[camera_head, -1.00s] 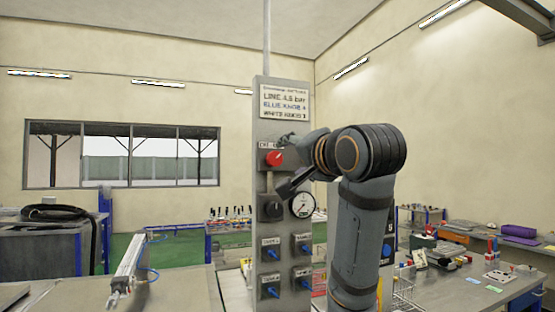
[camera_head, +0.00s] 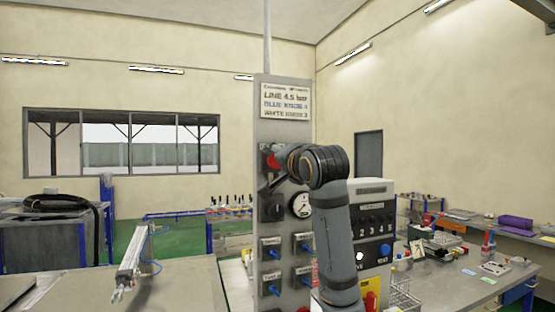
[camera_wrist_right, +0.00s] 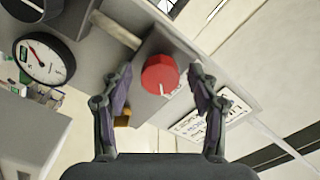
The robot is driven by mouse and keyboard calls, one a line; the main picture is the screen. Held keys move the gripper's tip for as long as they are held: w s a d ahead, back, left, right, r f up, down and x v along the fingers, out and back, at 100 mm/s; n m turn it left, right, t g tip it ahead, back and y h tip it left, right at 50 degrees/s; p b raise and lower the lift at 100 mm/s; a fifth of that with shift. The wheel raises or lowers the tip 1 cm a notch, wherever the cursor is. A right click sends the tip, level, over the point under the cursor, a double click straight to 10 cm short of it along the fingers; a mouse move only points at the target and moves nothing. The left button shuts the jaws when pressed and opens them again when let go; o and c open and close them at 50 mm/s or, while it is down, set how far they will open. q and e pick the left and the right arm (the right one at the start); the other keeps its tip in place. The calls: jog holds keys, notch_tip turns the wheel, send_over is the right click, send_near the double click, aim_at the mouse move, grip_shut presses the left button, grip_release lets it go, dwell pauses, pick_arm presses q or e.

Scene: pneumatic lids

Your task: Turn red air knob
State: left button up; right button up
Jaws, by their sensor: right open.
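The red knob (camera_head: 270,161) is on the upper part of a grey upright panel (camera_head: 284,125), below a printed sign. In the wrist view the red knob (camera_wrist_right: 160,74) sits between the two fingers of my right gripper (camera_wrist_right: 162,72). The fingers are spread, with a visible gap on each side of the knob. In the head view my right gripper (camera_head: 269,170) is at the panel and partly covers the knob. My left gripper is in neither view.
Below are a black knob (camera_head: 271,208), a pressure gauge (camera_head: 301,205) and several blue-handled valves. A pneumatic cylinder (camera_head: 133,250) is at left on the bench.

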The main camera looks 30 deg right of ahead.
jog(key=c, duration=1.2)
jog(key=shift+o, duration=0.2)
jog(key=shift+n, duration=0.4)
jog(key=shift+n+p, duration=2.85)
jog(key=shift+n, duration=5.95)
jog(key=shift+d, duration=0.1)
